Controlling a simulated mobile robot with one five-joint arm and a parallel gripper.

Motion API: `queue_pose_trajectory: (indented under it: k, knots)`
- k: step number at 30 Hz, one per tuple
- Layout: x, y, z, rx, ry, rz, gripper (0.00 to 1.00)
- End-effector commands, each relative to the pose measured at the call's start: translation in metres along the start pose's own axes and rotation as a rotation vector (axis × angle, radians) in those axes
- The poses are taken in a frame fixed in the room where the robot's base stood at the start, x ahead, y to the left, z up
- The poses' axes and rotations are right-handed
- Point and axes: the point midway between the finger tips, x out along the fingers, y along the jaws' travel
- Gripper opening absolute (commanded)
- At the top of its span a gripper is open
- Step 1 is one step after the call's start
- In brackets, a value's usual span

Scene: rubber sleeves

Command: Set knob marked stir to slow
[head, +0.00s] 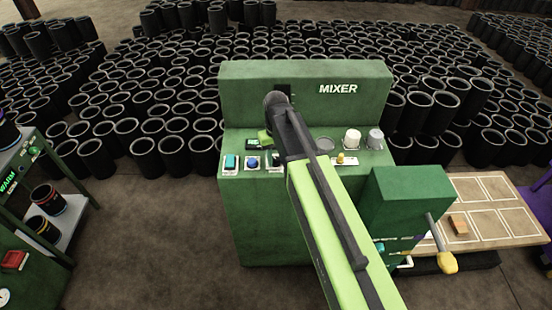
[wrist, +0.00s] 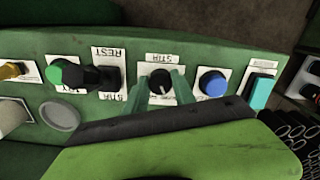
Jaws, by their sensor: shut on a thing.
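The black knob marked stir (wrist: 160,80) is on the green mixer's sloping panel. In the wrist view its label is upside down, and a white pointer line shows on its cap. My gripper (wrist: 161,88) has its two green fingers around the knob, one on each side, shut on it. The small lettering around the knob is partly covered by the fingers, so I cannot read which setting the pointer is at. In the head view my arm hides the knob, and the mixer (head: 245,205) stands upright below my arm.
Beside the knob are a blue button (wrist: 213,84), a teal switch (wrist: 261,92), a black lever switch (wrist: 102,77) and a green button (wrist: 62,72). A wooden board (head: 485,190) lies at right, a side stand (head: 75,200) at left.

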Motion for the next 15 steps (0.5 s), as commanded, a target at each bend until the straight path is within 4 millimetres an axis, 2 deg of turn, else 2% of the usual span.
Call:
queue_pose_trajectory:
  k: [1, 2, 6, 7, 15]
  knots:
    - [0.0000, 0.0004, -0.0002, -0.001, 0.001, 0.001, 0.00]
    - [0.0000, 0.0004, -0.0002, -0.001, 0.001, 0.001, 0.32]
    - [0.0000, 0.0003, -0.0001, 0.000, 0.000, 0.001, 0.51]
    - [0.0000, 0.0002, -0.0001, 0.000, 0.000, 0.001, 0.53]
    - [-0.0003, 0.0001, 0.0000, 0.000, 0.000, 0.000, 0.53]
